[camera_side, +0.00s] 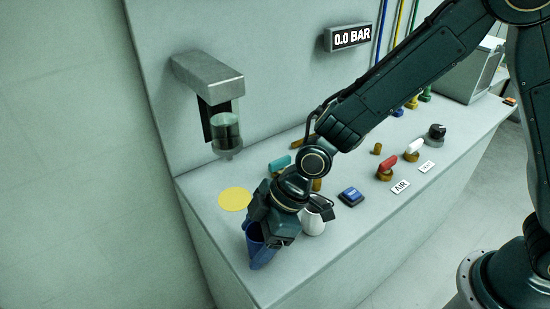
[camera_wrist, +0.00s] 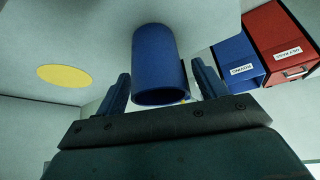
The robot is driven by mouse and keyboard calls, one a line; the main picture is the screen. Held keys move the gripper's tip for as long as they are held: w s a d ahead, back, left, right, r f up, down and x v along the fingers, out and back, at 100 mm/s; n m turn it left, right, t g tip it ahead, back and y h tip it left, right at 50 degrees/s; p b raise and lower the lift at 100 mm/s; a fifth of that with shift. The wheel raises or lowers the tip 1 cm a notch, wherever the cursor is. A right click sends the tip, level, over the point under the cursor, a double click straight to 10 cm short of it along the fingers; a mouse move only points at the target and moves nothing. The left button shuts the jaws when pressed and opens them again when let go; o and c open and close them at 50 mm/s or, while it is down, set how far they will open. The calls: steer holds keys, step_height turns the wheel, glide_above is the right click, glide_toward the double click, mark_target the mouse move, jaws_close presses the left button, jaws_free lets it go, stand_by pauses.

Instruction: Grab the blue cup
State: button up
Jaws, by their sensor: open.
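The blue cup (camera_wrist: 158,60) shows in the wrist view between the two fingers of my gripper (camera_wrist: 160,90). The fingers are apart, one on each side of the cup, and a gap shows at the left finger. In the side view the blue cup (camera_side: 254,241) is near the front left edge of the bench, mostly hidden behind my gripper (camera_side: 262,240). I cannot tell whether a finger touches the cup.
A white cup (camera_side: 313,222) stands close to the right of my gripper. A yellow disc (camera_side: 234,199) lies on the bench (camera_side: 290,275) to the left, below a wall-mounted dispenser (camera_side: 226,130). A blue button (camera_side: 351,196) and red-handled valve (camera_side: 387,165) are further right.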

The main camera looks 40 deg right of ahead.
stand_by(0.4)
steer(key=c, duration=1.1)
steer(key=shift+r, duration=0.2)
step_height(320, 180, up, 20)
steer(key=shift+f, duration=0.15)
stand_by(0.4)
